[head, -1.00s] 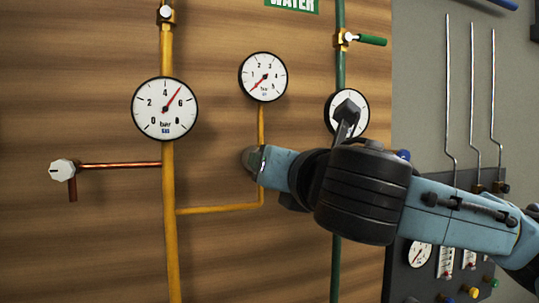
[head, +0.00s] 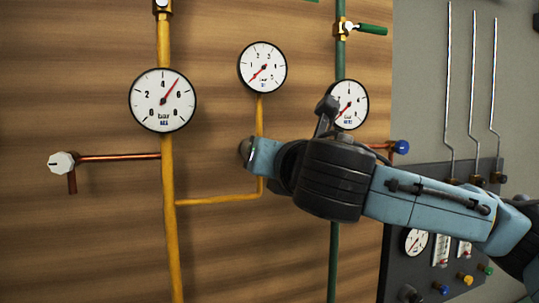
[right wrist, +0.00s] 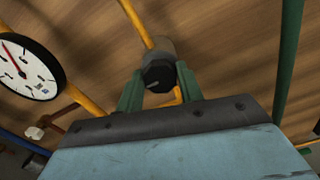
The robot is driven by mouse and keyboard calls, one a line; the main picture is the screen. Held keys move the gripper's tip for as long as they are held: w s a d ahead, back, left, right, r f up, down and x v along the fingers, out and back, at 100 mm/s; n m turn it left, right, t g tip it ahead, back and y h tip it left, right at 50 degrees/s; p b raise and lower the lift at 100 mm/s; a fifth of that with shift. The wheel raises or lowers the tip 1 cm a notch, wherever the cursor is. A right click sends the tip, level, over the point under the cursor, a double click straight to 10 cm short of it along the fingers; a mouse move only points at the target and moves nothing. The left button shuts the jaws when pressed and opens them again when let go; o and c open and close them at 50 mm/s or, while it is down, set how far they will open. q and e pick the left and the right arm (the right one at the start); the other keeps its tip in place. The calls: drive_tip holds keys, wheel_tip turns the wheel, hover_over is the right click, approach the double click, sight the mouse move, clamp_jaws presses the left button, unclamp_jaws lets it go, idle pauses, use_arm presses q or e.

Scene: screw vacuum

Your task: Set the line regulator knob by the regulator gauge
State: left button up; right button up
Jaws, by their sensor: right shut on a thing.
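My right gripper (right wrist: 160,90) is shut on the dark regulator knob (right wrist: 157,73), with one green finger on each side of it in the right wrist view. The knob has a small pale mark on its face. In the head view the gripper mostly hides the knob (head: 245,151) on the yellow pipe. The regulator gauge (head: 262,67) is the white dial above it, on the same branch pipe. Its red needle points to the lower left, near the low end of the scale. My left gripper is not in view.
A larger gauge (head: 163,100) on the main yellow pipe reads about 5 bar. A white knob (head: 62,163) ends a copper branch at left. A third gauge (head: 350,104) sits by the green pipe (head: 335,250), behind my right arm. A dark panel (head: 395,285) stands at right.

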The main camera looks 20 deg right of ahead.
drive_tip(key=shift+f+m, duration=0.1)
drive_tip(key=shift+m, duration=0.3)
drive_tip(key=shift+d+m+b, duration=0.1)
drive_tip(key=shift+m+b, duration=1.85)
drive_tip(key=shift+m, duration=4.05)
drive_tip(key=o, duration=1)
drive_tip(key=shift+s, duration=0.1)
